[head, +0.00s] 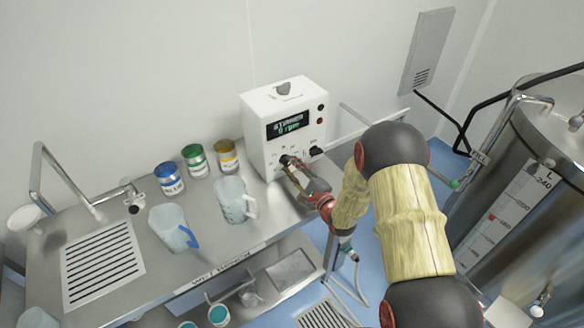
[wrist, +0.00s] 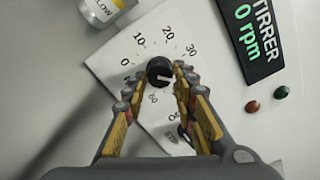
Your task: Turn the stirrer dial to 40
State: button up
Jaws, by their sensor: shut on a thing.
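The white stirrer box (head: 270,151) stands on the steel bench, its display (head: 287,126) reading "0 rpm". In the wrist view the black stirrer dial (wrist: 159,67) sits on a white scale plate (wrist: 112,60) with 0, 10, 20, 30, 50 and 60 readable; the 40 is hidden, apparently by the right finger. My gripper (wrist: 158,82) is shut on the dial, one finger on each side. In the head view my gripper (head: 288,166) is at the lower front of the box.
A second black knob (head: 316,151) and red and green buttons (wrist: 267,99) are on the box's front. Blue, green and yellow-banded cans (head: 195,160) and two jugs (head: 236,200) stand left on the bench. A large steel tank (head: 540,200) is at the right.

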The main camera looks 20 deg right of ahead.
jog(key=o, duration=1.2)
jog(key=shift+c, duration=0.2)
jog(key=v, duration=1.2)
jog(key=d+r+n+g+h, duration=0.4)
jog(key=r+n+g+h, duration=0.15)
jog(key=r+n, duration=0.6)
jog(key=s+a+r+n+g, duration=0.2)
jog(key=s+r+n, duration=0.1)
jog(key=s, duration=0.6)
jog(key=s+a+r+n+g, duration=0.2)
jog(key=s+a+r+n, duration=0.1)
jog(key=s, duration=0.7)
jog(key=s+a+r+n+g, duration=0.2)
jog(key=s+a+r+n, duration=0.1)
jog(key=s, duration=0.6)
jog(key=shift+s, duration=0.2)
